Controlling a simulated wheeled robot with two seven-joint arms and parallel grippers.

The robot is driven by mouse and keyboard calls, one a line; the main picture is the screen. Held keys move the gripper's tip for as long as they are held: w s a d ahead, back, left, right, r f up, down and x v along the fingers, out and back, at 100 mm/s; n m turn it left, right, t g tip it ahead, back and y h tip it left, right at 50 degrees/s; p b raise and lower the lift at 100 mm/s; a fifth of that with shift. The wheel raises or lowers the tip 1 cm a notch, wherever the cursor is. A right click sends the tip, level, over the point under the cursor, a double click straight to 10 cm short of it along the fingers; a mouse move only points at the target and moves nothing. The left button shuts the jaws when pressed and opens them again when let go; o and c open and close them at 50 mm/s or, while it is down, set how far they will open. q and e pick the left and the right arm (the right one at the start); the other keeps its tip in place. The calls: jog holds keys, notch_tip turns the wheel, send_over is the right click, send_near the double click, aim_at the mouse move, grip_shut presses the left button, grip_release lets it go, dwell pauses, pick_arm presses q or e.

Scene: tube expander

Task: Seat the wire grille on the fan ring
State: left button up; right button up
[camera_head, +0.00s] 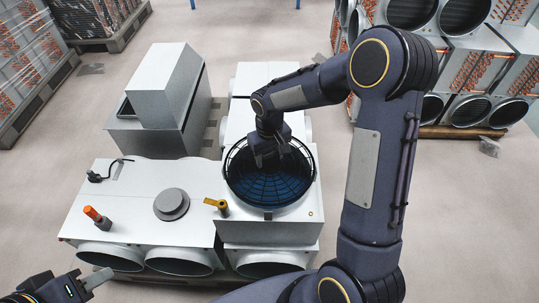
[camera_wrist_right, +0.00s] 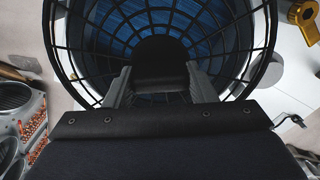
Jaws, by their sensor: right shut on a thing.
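The black round wire grille (camera_head: 262,190) is at the fan ring (camera_head: 307,200) on the white unit, over a dark blue interior.
A grey box (camera_head: 160,100) stands behind. Stacked coil units (camera_head: 470,70) are at the back right.

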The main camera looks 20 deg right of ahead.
jog(key=shift+f+b, duration=1.15)
jog(key=shift+f, duration=0.3)
dwell(1.5)
jog(key=o, duration=1.4)
jog(key=o, duration=0.5)
